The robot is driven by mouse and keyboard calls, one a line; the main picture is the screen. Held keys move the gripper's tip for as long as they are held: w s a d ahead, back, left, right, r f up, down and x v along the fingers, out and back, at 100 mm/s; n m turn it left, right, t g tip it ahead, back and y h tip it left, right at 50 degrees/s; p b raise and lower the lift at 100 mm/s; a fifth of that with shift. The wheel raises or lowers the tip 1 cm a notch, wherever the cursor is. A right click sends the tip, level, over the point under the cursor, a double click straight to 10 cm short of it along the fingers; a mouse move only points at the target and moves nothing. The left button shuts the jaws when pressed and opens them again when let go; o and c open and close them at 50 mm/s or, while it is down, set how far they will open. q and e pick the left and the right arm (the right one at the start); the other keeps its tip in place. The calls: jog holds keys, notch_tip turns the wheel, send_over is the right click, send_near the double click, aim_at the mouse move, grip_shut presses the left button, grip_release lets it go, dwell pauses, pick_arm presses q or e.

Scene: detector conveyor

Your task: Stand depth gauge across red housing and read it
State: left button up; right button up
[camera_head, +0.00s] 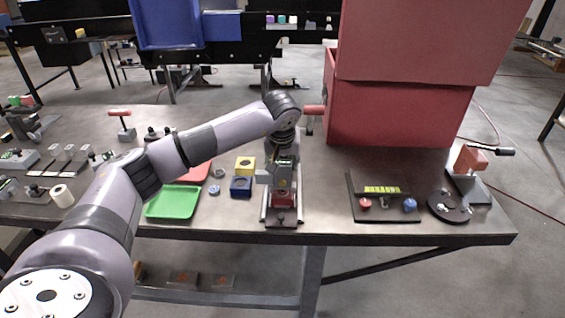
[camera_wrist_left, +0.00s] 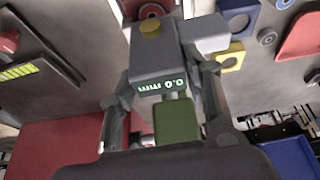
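The depth gauge (camera_wrist_left: 160,60) is a grey block with a yellow button on top and a green grip. Its lit display appears upside down in the left wrist view and seems to read 0.0 mm. My left gripper (camera_head: 281,172) has its fingers on both sides of the gauge and is shut on it, pointing down. The red housing (camera_head: 284,200) sits in a metal fixture directly below; its red edge with a round bore (camera_wrist_left: 150,11) also shows in the left wrist view. Whether the gauge touches the housing is hard to tell. My right gripper is out of view.
A yellow block (camera_head: 245,164), a blue block (camera_head: 241,187) and a green tray (camera_head: 173,203) lie left of the fixture. A large red cabinet (camera_head: 400,110) stands behind. The table's front edge is close.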

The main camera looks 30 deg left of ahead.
pick_arm(q)
jog(key=o, duration=0.4)
jog(key=shift+c, duration=0.2)
jog(key=shift+r, duration=0.2)
jog(key=b+v, duration=0.2)
jog(key=v, duration=1)
jog(key=shift+r, duration=0.45)
jog(key=shift+w, duration=0.1)
